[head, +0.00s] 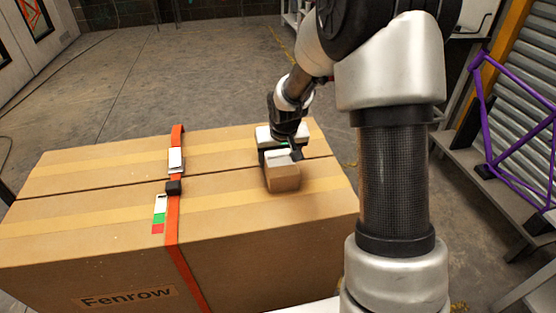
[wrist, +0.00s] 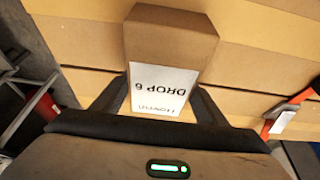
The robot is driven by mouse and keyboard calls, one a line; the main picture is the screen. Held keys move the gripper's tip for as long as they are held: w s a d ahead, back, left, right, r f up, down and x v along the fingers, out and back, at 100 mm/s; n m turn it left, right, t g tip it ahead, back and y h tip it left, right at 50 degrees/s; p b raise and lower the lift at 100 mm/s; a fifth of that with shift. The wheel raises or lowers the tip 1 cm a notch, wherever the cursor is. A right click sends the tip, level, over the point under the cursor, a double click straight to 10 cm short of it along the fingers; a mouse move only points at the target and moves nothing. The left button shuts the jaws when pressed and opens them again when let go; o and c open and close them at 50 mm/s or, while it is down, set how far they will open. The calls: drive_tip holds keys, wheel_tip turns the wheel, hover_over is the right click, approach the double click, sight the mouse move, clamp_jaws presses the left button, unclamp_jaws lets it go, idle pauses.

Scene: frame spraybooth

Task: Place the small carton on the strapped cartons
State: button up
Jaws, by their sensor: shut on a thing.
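The strapped cartons (head: 230,235) are large brown boxes side by side, bound by an orange strap (head: 174,215) with a dark buckle. The small carton (head: 283,178) is brown with a white label and is at the right part of their top. In the wrist view the small carton (wrist: 170,45) shows its label, "DROP 6", between the fingers. My gripper (head: 281,155) is shut on the small carton; its fingers also show in the wrist view (wrist: 155,100). I cannot tell whether the small carton's underside touches the top below it.
The top left of the strap is mostly clear, with small tags (head: 160,214) beside the strap. Bare concrete floor (head: 220,70) lies behind the cartons.

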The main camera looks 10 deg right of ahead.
drive_tip(key=o, duration=1)
drive_tip(key=shift+f, duration=0.1)
drive_tip(key=o, duration=0.4)
